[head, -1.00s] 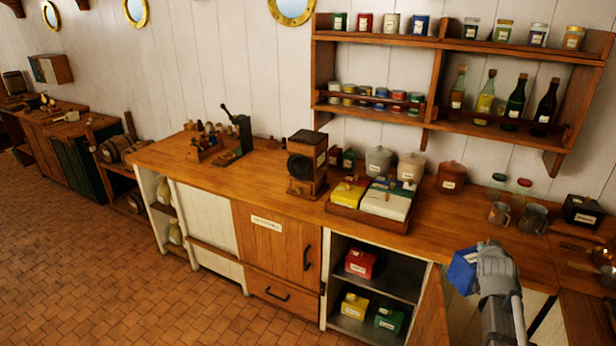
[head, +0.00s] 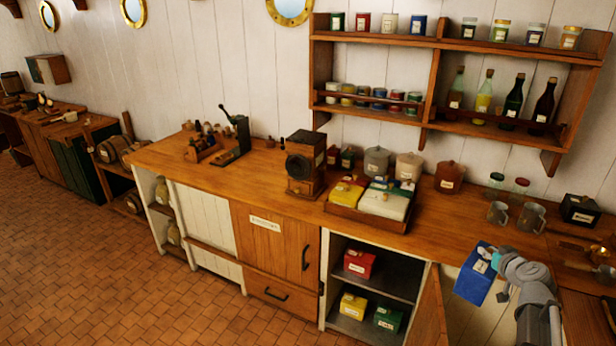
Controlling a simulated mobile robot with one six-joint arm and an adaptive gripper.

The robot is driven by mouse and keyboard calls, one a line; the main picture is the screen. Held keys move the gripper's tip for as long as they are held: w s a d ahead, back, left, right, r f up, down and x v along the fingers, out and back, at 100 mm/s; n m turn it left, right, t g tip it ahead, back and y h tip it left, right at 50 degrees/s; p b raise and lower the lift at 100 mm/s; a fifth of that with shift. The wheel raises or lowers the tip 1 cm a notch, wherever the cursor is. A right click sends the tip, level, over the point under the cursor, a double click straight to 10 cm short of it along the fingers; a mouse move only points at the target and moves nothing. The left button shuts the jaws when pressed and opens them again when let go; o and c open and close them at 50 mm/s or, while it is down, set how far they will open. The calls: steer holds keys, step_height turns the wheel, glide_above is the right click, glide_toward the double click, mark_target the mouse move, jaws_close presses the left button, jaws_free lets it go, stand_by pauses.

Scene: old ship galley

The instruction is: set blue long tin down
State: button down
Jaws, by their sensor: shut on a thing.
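The blue long tin (head: 474,284) is at the lower right of the head view, tilted, with a white label near its top. My gripper (head: 496,264) is shut on it at its upper right side. The fingers are partly hidden by the wrist and the tin. The tin shows in front of the counter's front edge, beside the open cabinet door. I cannot tell its exact height from this view.
The open cabinet (head: 392,281) holds a red tin (head: 359,264) on its shelf, with a yellow tin (head: 353,305) and a green tin (head: 388,318) below. Its door (head: 430,312) stands open. A wooden tray (head: 368,219) of tins and two metal mugs (head: 531,217) stand on the counter (head: 450,222).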

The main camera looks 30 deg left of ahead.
steer(key=shift+s+d+n+g+y, duration=0.2)
steer(key=shift+n+g+y, duration=0.3)
steer(key=shift+n+y, duration=0.2)
steer(key=shift+s+d+n+g+y, duration=0.1)
steer(key=shift+s+n+g+y, duration=0.05)
steer(key=shift+n+g+y, duration=0.45)
steer(key=shift+s+n+y, duration=0.15)
steer(key=shift+n+y, duration=0.25)
steer(key=shift+n, duration=0.1)
